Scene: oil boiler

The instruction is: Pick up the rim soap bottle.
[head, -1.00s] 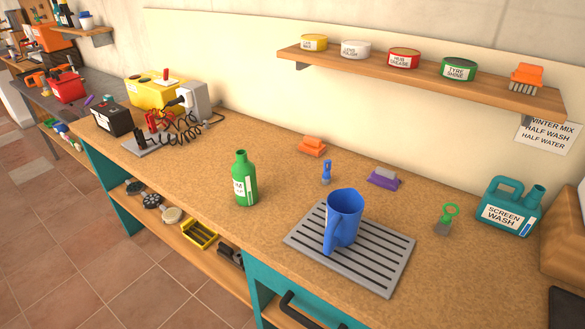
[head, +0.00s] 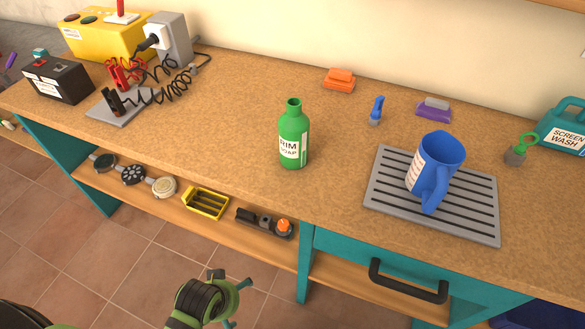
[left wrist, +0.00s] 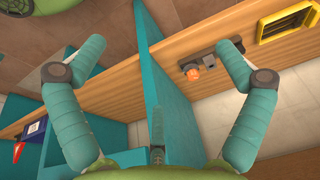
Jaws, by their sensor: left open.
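The rim soap bottle (head: 294,138) is green with a white label and an open neck. It stands upright on the wooden workbench (head: 220,130), near the front edge in the head view. My left gripper (head: 236,302) is low in front of the bench, below the bottle and apart from it. In the left wrist view its teal fingers (left wrist: 160,62) are spread wide with nothing between them. That view faces the lower shelf, and the bottle is not in it. My right gripper is in neither view.
A blue jug (head: 436,168) stands on a grey slatted tray (head: 470,215) right of the bottle. A battery (head: 58,80) and cabled clamps are at the left. The lower shelf (head: 130,195) holds a yellow tray (head: 206,203). A drawer handle (head: 408,283) juts out. Bench around the bottle is clear.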

